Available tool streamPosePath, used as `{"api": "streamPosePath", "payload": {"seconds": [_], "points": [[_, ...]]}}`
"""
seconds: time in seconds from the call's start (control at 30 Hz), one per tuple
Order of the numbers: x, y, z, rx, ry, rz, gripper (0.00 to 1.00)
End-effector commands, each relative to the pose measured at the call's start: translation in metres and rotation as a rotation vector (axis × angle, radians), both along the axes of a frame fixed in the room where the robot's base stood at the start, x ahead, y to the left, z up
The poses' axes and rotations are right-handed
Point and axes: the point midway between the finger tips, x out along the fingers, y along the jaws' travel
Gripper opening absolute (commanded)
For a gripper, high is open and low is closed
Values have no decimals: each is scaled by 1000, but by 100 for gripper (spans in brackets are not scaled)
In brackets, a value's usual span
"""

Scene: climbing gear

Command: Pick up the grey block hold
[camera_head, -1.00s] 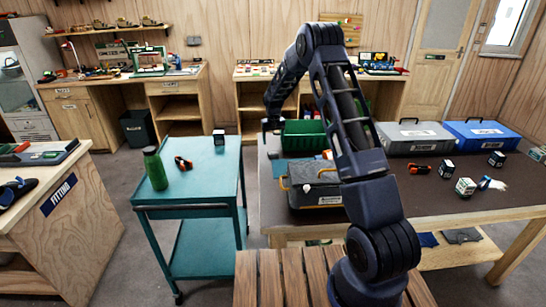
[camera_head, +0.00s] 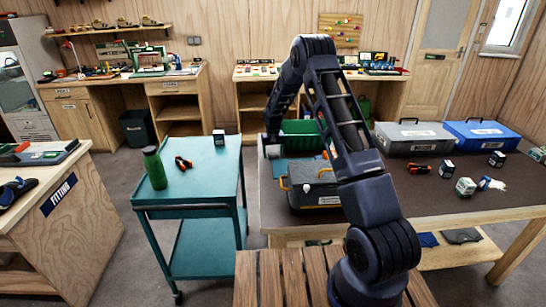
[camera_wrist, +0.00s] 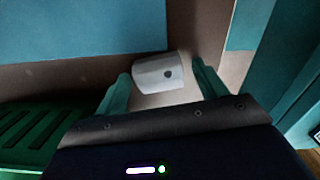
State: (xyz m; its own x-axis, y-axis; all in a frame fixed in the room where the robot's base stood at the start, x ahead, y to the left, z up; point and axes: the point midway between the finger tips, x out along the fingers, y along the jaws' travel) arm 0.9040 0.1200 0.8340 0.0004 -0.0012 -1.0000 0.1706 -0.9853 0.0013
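My gripper (camera_wrist: 163,80) is open, with one teal finger on each side of the block's near part. I see gaps between the fingers and the block; how far above the table the fingertips are I cannot tell.
The green crate (camera_head: 302,127) stands close beside my gripper; its slatted edge (camera_wrist: 25,130) shows in the wrist view. A blue flat surface (camera_wrist: 80,28) borders the block. A grey toolbox (camera_head: 314,183) stands nearer. The teal cart (camera_head: 212,177) is at left.

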Motion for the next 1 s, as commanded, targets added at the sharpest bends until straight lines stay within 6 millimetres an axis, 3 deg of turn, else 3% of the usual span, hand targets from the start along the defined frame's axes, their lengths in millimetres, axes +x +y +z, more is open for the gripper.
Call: {"api": "streamPosePath", "payload": {"seconds": [0.03,0.2,0.23,0.47,0.63,0.77,1.0], "points": [[0,0,0,0,0,0,61],[0,0,0,0,0,0,27],[0,0,0,0,0,0,26],[0,0,1,0,0,0,26],[0,0,12,0,-1,0,26],[1,0,34,1,-3,0,26],[1,0,95,1,-4,-1,26]]}}
